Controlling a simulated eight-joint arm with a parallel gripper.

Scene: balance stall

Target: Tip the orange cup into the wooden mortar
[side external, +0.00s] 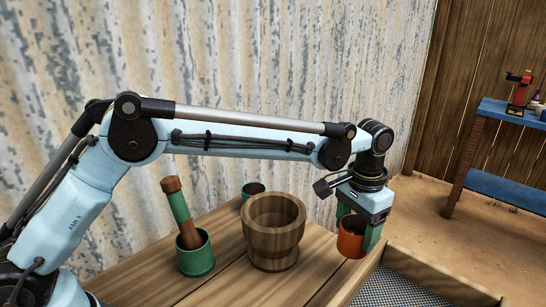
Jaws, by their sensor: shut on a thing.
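The orange cup (350,240) is upright at the right side of the wooden table, to the right of the wooden mortar. My gripper (358,222) points down and is shut on the orange cup, with a green finger along the cup's right side. I cannot tell whether the cup's base touches the table. The cup's contents are hidden. The wooden mortar (274,245) stands upright on the table with its round mouth open, apart from the cup. Its inner bottom is hidden.
A green cup (197,258) holding a wooden pestle with a green band (178,208) stands left of the mortar. Another green cup (252,190) is behind the mortar. A mesh-bottomed tray (398,290) lies front right. A blue shelf (510,115) stands far right.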

